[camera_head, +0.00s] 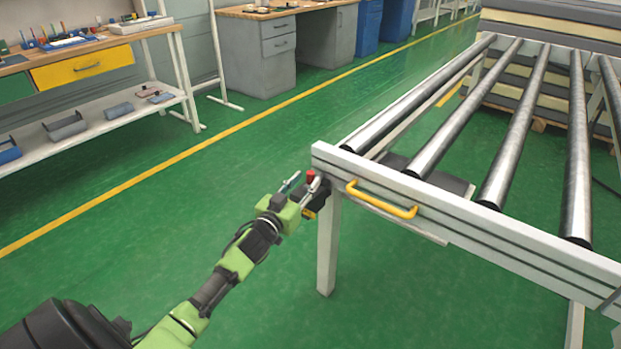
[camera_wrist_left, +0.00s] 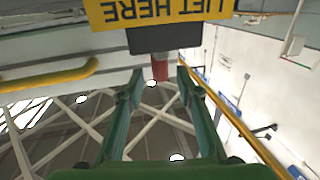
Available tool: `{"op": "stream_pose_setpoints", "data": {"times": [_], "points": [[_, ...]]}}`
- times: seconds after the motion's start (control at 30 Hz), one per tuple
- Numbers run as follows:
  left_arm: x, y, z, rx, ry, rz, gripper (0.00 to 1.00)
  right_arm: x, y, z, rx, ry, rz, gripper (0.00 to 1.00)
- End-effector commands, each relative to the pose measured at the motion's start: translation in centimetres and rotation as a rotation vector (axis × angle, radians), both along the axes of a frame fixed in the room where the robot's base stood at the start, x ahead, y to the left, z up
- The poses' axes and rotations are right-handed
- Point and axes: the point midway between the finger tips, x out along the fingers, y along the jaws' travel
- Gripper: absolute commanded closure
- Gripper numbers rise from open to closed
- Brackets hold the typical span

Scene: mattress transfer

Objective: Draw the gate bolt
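The bolt's red knob (camera_head: 311,175) is at the near left corner of the roller conveyor's gate, on a black housing (camera_head: 317,199). In the left wrist view the red knob (camera_wrist_left: 160,70) sticks out of the black housing (camera_wrist_left: 165,38), under a yellow label reading "LIFT HERE" upside down. My left gripper (camera_head: 302,184) is at this corner. In the left wrist view its fingers (camera_wrist_left: 160,76) are spread, one on each side of the knob, with visible gaps. A yellow handle (camera_head: 382,203) is on the gate's front bar. My right gripper is not in view.
The roller conveyor (camera_head: 470,216) fills the right side, with a leg (camera_head: 328,250) just beside my left gripper. A workbench (camera_head: 90,60) stands at the left, grey cabinets at the back and stacked mattresses (camera_head: 555,30) at the far right. The green floor between is clear.

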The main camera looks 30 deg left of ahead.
Motion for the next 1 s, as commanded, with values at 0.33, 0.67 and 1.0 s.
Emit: {"op": "stream_pose_setpoints", "data": {"times": [0.33,0.67,1.0], "points": [[3.6,0.5,0.0,0.000,0.000,0.000,0.68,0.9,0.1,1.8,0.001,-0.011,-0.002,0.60],[3.7,0.5,0.0,0.001,0.001,0.000,0.75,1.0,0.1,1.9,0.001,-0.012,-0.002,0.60],[3.5,0.5,0.0,0.000,0.001,0.000,1.00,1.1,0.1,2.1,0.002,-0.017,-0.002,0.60]]}}
